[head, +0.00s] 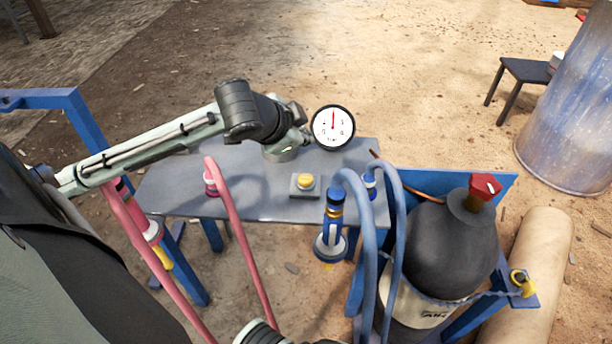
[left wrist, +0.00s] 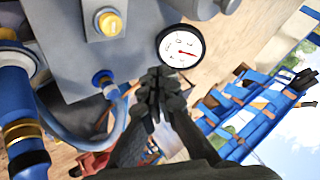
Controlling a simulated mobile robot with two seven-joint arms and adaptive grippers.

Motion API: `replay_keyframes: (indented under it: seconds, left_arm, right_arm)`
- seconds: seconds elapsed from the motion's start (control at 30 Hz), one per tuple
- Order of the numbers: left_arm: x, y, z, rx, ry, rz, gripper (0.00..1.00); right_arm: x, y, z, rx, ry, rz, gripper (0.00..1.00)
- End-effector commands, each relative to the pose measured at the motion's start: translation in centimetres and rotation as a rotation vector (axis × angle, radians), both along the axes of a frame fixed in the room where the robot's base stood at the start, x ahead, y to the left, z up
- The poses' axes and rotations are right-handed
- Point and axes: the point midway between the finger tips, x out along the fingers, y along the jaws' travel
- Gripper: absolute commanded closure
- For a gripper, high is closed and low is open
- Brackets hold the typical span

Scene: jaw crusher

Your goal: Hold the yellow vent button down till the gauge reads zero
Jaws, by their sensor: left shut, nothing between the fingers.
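The yellow vent button (head: 306,181) sits on a small grey box on the metal table; it also shows at the top of the left wrist view (left wrist: 110,23). It looks raised, with nothing touching it. The round white gauge (head: 333,127) stands behind it, and its red needle points up, around mid-scale, away from zero. The gauge also shows in the left wrist view (left wrist: 180,47). My left gripper (head: 298,113) is just left of the gauge, above and behind the button. In the left wrist view its fingers (left wrist: 157,82) are shut and empty.
The grey table (head: 250,202) carries pink and blue hoses. A blue-collared hose coupling (head: 334,215) stands in front of the button's right side. A dark tank with a red valve (head: 484,186) is at right. The tabletop left of the button is mostly clear.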

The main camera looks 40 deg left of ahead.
Motion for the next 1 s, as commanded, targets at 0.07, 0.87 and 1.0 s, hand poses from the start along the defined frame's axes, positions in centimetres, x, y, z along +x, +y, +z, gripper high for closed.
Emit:
replay_keyframes:
  seconds: [0.07, 0.87, 1.0]
  left_arm:
    - [0.0, 0.0, -0.7, -0.001, 0.003, 0.001, 1.0]
    - [0.0, 0.0, -8.4, -0.001, 0.001, -0.001, 1.0]
    - [0.0, 0.0, -8.5, 0.0, 0.0, 0.0, 1.0]
  right_arm:
    - [0.0, 0.0, 0.0, 0.0, 0.0, 0.0, 0.6]
    - [3.2, 1.0, 5.3, 0.029, -0.05, -0.039, 0.6]
    - [3.3, 1.0, 5.7, 0.03, -0.052, -0.041, 0.6]
